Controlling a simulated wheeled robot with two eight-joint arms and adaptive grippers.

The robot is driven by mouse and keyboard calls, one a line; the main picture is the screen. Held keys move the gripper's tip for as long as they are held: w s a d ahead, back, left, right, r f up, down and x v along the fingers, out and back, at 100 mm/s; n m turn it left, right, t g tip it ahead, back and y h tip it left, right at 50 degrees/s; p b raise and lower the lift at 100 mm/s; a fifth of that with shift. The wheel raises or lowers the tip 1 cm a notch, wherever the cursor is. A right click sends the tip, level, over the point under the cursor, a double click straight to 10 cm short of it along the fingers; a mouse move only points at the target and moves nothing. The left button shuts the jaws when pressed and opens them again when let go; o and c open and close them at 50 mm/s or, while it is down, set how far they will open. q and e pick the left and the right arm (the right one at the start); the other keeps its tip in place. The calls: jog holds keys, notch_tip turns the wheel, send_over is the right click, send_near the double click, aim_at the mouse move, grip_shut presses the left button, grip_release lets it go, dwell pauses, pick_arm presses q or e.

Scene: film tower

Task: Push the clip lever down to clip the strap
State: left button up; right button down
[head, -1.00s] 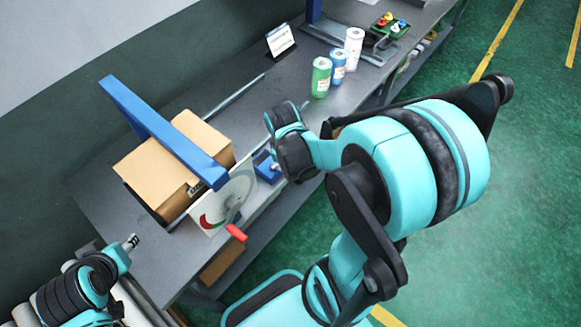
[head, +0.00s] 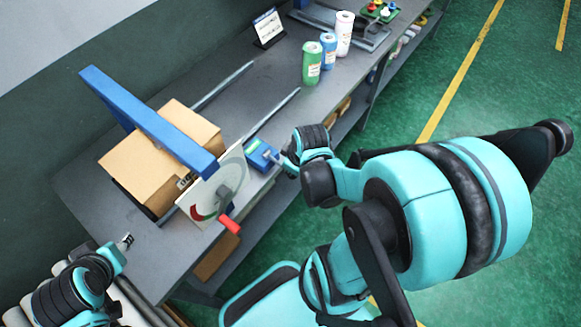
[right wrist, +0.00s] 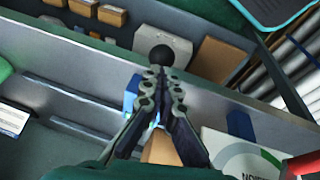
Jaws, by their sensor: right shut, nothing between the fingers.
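A small blue unit (head: 260,154) with a green top sits at the table's front edge, right of the dial plate; I take it as the clip. My right gripper (head: 285,162) is beside its right side in the head view. In the right wrist view my right gripper (right wrist: 161,74) is shut and empty, its fingertips just below a round black knob (right wrist: 161,55), probably the lever's end. Whether they touch I cannot tell. I cannot make out the strap. My left gripper (head: 127,240) is over the table's near left end, too small to read.
A cardboard box (head: 150,172) sits under a blue arch (head: 150,120). A dial plate (head: 215,190) with a red handle (head: 229,224) stands in front of it. Open floor lies right of the table.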

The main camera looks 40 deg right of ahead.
jog(key=shift+s, duration=0.1)
jog(key=w+p+v, duration=0.1)
jog(key=p+v, duration=0.7)
jog(key=v, duration=0.5)
jog(key=shift+w+a+r, duration=0.25)
jog(key=shift+w+a, duration=0.1)
jog(key=shift+a, duration=0.05)
